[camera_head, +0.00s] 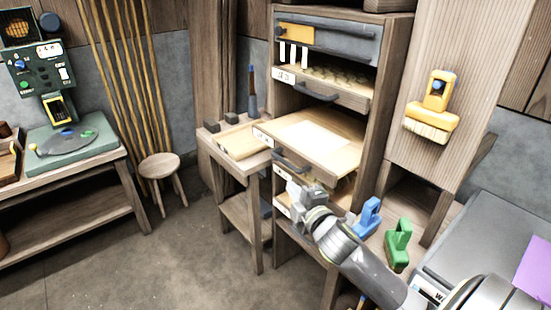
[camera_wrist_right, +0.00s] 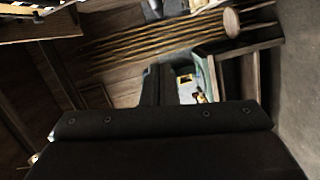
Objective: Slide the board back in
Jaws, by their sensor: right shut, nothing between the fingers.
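The pale wooden board (camera_head: 312,138) sticks out of the tall wooden cabinet (camera_head: 362,103) in the head view, well past the cabinet's front. A dark curved handle (camera_head: 291,161) shows just below its front edge. My right gripper (camera_head: 296,188) is shut and empty, in front of the cabinet and below the board's front edge. I cannot tell whether it touches anything. In the right wrist view its dark body fills the lower part, and the board cannot be made out. My left gripper is not in view.
A small side table (camera_head: 207,139) with a tray stands left of the board. A drawer with a handle (camera_head: 318,94) is above it.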

